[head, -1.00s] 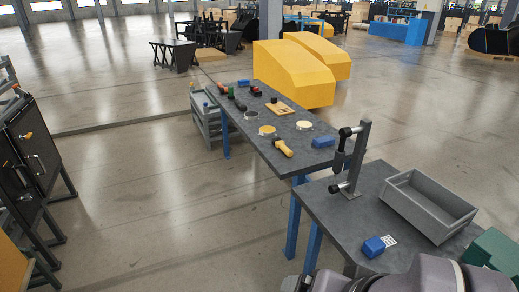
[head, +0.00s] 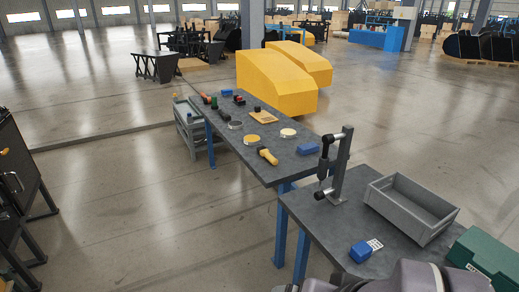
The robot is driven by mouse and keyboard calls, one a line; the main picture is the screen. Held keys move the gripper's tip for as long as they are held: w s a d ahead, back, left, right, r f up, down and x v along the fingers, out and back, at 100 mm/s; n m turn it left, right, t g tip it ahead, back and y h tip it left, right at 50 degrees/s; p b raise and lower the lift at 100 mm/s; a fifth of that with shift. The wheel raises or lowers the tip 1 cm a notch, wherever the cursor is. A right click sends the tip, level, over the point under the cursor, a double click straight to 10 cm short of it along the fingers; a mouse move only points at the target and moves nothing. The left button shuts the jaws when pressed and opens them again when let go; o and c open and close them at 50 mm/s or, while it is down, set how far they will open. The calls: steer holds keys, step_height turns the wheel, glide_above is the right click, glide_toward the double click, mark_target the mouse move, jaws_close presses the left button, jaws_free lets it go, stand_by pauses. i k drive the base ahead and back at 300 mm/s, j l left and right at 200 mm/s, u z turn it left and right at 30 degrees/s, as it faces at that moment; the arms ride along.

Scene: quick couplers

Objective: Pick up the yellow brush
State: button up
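A yellow handled tool with a dark end (head: 268,156), which looks like the yellow brush, lies on the far grey table (head: 262,170) near its front edge. It is too small to make out bristles. A round yellow-topped item (head: 253,140) lies just behind it. My gripper is not in view; only part of my arm shows at the bottom right, well apart from the brush.
A blue block (head: 308,149) lies right of the brush. The near table (head: 320,225) carries an upright clamp stand (head: 342,165), a grey bin (head: 412,208), a blue item (head: 361,251) and a green case (head: 487,258). The floor (head: 150,210) to the left is open.

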mark_target(262, 150)
steer(key=i+j+z, duration=0.2)
steer(key=i, duration=0.15)
steer(key=i+j+z, duration=0.4)
steer(key=i+j, duration=0.25)
steer(key=i+j+z, duration=0.2)
steer(key=i+j, duration=0.15)
steer(key=i+j+z, duration=0.2)
steer(key=j, duration=0.25)
steer(key=i+j+z, duration=0.2)
steer(key=i+j, duration=0.15)
steer(key=i+j+z, duration=0.2)
steer(key=j, duration=0.4)
steer(key=i+j+z, duration=0.2)
steer(key=j, duration=0.35)
